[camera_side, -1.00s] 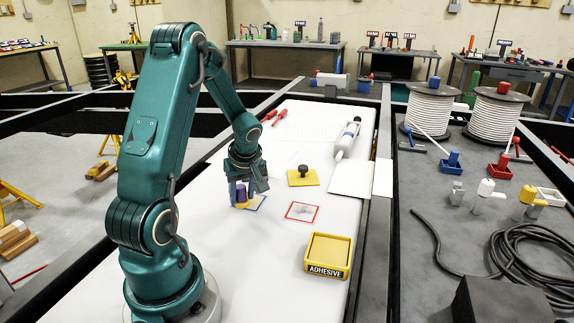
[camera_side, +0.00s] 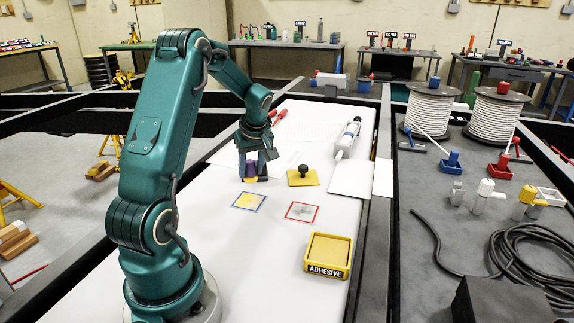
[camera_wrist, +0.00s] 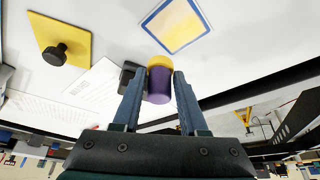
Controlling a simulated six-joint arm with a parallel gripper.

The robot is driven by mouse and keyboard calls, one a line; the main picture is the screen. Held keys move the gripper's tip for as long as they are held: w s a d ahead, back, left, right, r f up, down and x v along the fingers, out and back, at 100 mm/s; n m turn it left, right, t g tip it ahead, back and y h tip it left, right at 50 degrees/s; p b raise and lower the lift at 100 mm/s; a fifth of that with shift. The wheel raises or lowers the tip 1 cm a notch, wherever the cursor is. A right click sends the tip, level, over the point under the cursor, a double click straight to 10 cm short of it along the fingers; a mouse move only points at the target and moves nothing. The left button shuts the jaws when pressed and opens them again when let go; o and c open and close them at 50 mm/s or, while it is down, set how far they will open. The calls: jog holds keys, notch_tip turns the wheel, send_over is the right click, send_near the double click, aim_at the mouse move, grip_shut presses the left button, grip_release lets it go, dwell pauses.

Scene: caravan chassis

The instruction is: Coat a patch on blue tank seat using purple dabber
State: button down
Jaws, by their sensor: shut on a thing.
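My gripper (camera_side: 254,178) is shut on the purple dabber (camera_side: 250,169), which stands between its fingers. In the wrist view the dabber (camera_wrist: 159,86) has a yellow end (camera_wrist: 160,62) pointing away from the palm. The blue tank seat (camera_side: 249,202) is a blue-outlined square on the white surface, with a yellow patch covering most of its inside. In the wrist view the seat (camera_wrist: 177,25) lies beyond the dabber tip, apart from it. The yellow adhesive tray (camera_side: 328,256) stands at the front right. How high the dabber is above the surface is hard to tell.
A red-outlined square (camera_side: 302,212) with a greyish middle lies right of the blue seat. A yellow plate with a black knob (camera_side: 303,178) is close to the gripper's right. A white tube (camera_side: 347,138) and red-handled tools (camera_side: 278,116) lie farther back.

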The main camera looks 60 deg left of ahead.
aim_at(249, 161)
jog(key=shift+r, duration=2.05)
jog(key=shift+d+f+m, duration=0.1)
jog(key=shift+d+m, duration=0.05)
jog(key=shift+m, duration=0.35)
jog(key=d+r+m+t+h, duration=0.2)
jog(key=d+r+m, duration=0.2)
jog(key=d+m, duration=0.4)
jog(key=w+d+r+m+t+h, duration=0.1)
jog(key=d+r+m, duration=0.3)
jog(key=d, duration=1.4)
jog(key=m+t+h, duration=0.1)
jog(key=m, duration=0.3)
jog(key=shift+d+m+h, duration=0.3)
jog(key=shift+d, duration=0.1)
jog(key=shift+w, duration=0.1)
